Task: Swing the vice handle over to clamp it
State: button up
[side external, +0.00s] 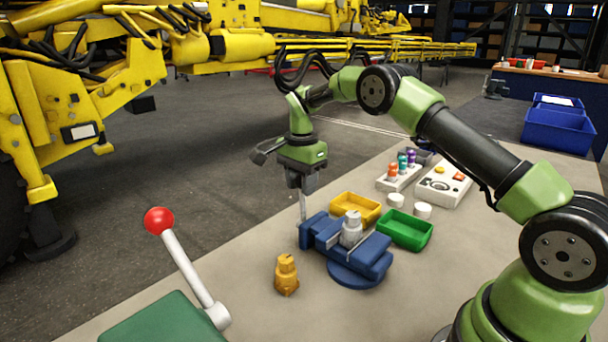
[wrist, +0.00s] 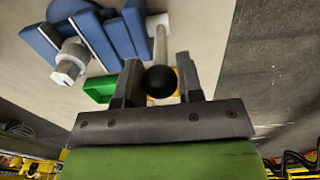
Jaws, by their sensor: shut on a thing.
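The blue vice (side external: 368,262) stands on the bench with a pale metal fitting (side external: 351,230) upright between its jaws. Both also show at the upper left of the wrist view, the vice (wrist: 82,20) and the fitting (wrist: 70,64). The vice handle (side external: 303,208) is a thin pale rod rising nearly upright at the vice's left end. Its black ball knob (wrist: 160,80) sits between my fingers in the wrist view. My gripper (side external: 302,188) points down over the handle's top and is shut on the knob. In the side view the fingers hide the knob.
A yellow bin (side external: 356,207) and a green bin (side external: 405,230) stand behind the vice. An orange-yellow fitting (side external: 286,275) stands in front. A red-knobbed lever (side external: 186,263) rises from a green box in the foreground. A control box (side external: 440,187) sits further back.

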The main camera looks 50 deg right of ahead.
jog(key=shift+a+f, duration=0.1)
jog(key=shift+a, duration=0.9)
jog(key=shift+a, duration=0.1)
jog(key=shift+a+f, duration=0.2)
jog(key=shift+a, duration=0.3)
jog(key=shift+a+f, duration=0.15)
jog(key=shift+a, duration=0.3)
jog(key=o, duration=0.5)
jog(key=shift+c, duration=0.2)
jog(key=shift+d, duration=0.15)
